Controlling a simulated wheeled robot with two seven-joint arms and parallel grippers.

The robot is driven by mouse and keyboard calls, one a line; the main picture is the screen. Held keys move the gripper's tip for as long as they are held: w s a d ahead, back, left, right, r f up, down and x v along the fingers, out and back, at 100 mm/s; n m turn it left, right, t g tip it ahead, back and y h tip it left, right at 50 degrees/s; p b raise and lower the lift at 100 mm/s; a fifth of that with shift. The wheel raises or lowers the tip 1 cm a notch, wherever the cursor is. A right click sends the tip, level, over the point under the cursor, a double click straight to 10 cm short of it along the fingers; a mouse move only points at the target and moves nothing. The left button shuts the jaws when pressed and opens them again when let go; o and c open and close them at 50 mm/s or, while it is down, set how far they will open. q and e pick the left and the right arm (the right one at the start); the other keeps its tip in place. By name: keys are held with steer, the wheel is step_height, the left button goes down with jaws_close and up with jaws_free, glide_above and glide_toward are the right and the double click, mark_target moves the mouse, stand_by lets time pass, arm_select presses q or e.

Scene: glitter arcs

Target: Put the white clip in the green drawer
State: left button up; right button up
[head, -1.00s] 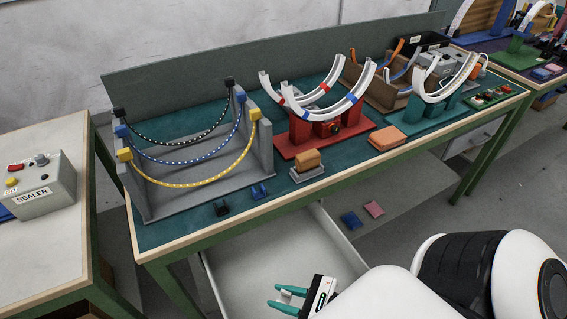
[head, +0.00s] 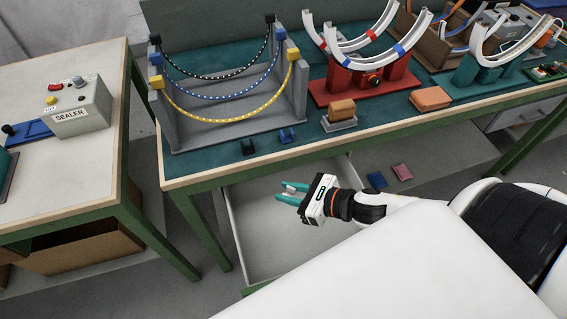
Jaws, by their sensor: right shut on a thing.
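My right gripper (head: 286,192) has teal fingers and is shut on a small white clip (head: 291,188), which shows between the fingers. The gripper is over the open drawer (head: 268,238) under the middle bench; its height above the drawer floor is hard to judge. The drawer has a pale grey inside, and a strip of its green front shows at the bottom. The part of the drawer I see looks empty; my white body and right arm hide its right side. My left gripper is not in view.
The bench edge (head: 240,172) runs just behind the gripper. On the bench are a grey rack (head: 230,119) with beaded arcs, black and blue clips, an orange block (head: 341,108) and a red stand (head: 372,96). A sealer box (head: 83,107) stands on the left table.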

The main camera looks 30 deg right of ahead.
steer(key=w, duration=0.4)
glide_above(283, 204)
step_height(283, 204, down, 6)
steer(key=shift+s+r+b, duration=0.1)
steer(key=shift+s+b, duration=0.05)
steer(key=shift+b, duration=0.25)
step_height(283, 204, down, 5)
steer(key=shift+f+b, duration=0.1)
steer(key=shift+b, duration=0.4)
steer(key=shift+f, duration=0.2)
steer(key=shift+w+f, duration=0.1)
steer(key=shift+w, duration=0.1)
steer(key=o, duration=0.9)
steer(key=shift+f, duration=0.1)
steer(key=shift+o, duration=0.2)
